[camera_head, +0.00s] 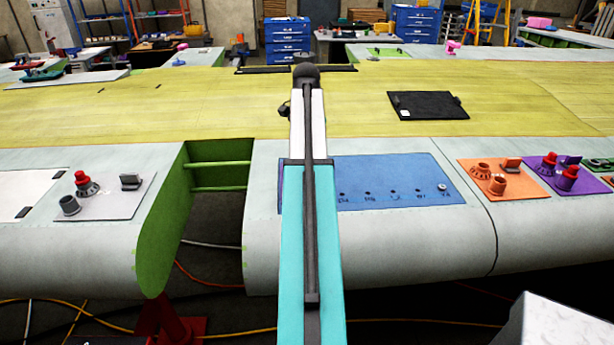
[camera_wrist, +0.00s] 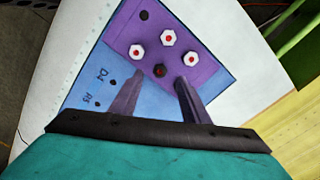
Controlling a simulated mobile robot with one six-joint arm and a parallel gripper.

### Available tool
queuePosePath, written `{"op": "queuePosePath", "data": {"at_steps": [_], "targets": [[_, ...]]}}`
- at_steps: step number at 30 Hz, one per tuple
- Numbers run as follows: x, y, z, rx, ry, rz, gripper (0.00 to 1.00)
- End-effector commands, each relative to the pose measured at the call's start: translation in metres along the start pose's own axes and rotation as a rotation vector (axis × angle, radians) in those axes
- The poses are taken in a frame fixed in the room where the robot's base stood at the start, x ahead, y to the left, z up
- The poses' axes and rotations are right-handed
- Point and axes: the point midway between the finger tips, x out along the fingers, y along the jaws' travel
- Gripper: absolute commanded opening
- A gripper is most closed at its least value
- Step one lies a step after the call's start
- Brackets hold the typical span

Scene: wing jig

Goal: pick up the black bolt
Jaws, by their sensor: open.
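In the wrist view, a dark, nearly black hex-headed bolt (camera_wrist: 159,71) with a faint reddish centre sits on a purple plate (camera_wrist: 202,76). Beyond it stand several white hex bolts (camera_wrist: 167,38) with red centres. My gripper (camera_wrist: 159,84) is open and empty. Its two fingers point at the plate, and the dark bolt lies in line with the gap, just past the tips. I cannot tell how high the tips are above the plate. In the head view my arm hides the gripper and the bolt.
The purple plate lies over a blue panel (camera_wrist: 84,84) with labelled holes; the panel also shows in the head view (camera_head: 390,170). Orange (camera_head: 475,182) and violet (camera_head: 545,170) fixture plates stand to the right. A green-ribbed opening (camera_head: 215,165) is left of my arm.

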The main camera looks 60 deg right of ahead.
Motion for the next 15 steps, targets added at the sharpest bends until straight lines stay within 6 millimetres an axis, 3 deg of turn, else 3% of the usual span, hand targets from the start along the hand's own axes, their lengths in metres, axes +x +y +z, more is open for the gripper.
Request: {"op": "queuePosePath", "data": {"at_steps": [15], "targets": [[0.031,0.002,-0.003,0.001,-0.001,0.002,0.42]]}}
